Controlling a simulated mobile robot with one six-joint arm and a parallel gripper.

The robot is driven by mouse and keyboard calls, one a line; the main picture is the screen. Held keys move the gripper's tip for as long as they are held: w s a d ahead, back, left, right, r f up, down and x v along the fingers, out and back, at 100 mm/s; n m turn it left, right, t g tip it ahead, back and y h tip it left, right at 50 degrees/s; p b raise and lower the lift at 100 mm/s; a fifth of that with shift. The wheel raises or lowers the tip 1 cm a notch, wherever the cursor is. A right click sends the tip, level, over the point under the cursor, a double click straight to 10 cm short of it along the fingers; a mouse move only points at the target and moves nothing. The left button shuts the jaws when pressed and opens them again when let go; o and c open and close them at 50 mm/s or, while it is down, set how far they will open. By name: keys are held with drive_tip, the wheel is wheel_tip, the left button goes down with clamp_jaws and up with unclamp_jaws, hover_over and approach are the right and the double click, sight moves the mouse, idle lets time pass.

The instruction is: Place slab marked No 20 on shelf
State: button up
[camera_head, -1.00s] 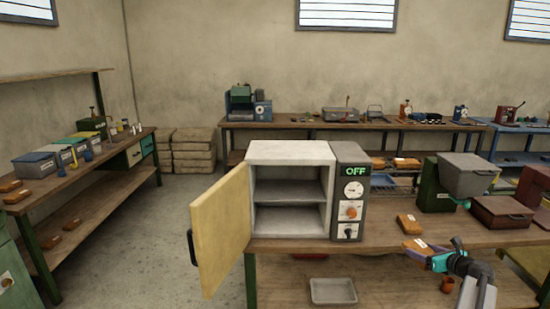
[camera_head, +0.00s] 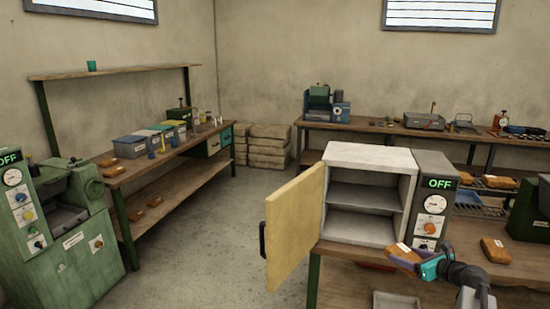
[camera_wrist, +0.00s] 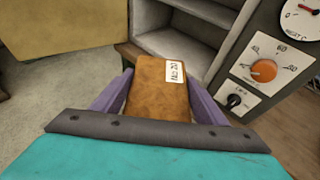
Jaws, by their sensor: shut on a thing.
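My gripper (camera_head: 416,262) is shut on an orange-brown slab (camera_head: 406,251), held out in front of the oven. In the wrist view the slab (camera_wrist: 160,88) sits between the two purple fingers (camera_wrist: 158,98), and its white label reads No 20. The white oven (camera_head: 372,155) stands on the workbench with its yellow door (camera_head: 295,225) swung open to the left. Inside, a middle shelf (camera_head: 365,198) divides two empty compartments. The oven also shows at the top of the wrist view (camera_wrist: 205,12). The slab is outside the oven, apart from its shelves.
The oven's control panel (camera_head: 433,205) reads OFF and stands right of the opening. Another slab (camera_head: 495,250) lies on the workbench at right. A left bench (camera_head: 135,170) carries bins and slabs, with a wall shelf (camera_head: 130,71) above it. The floor (camera_head: 210,230) between is clear.

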drive_tip(key=s+a+r+n+g+y, duration=0.1)
drive_tip(key=s+a+n+g+y, duration=0.1)
drive_tip(key=a, duration=1.3)
drive_tip(key=s+a+n+g+y, duration=0.2)
drive_tip(key=s+a+n+y, duration=0.2)
drive_tip(key=a, duration=1.2)
drive_tip(key=shift+s+r+n+g, duration=0.3)
drive_tip(key=shift+s+r+g, duration=0.1)
drive_tip(key=shift+s, duration=0.85)
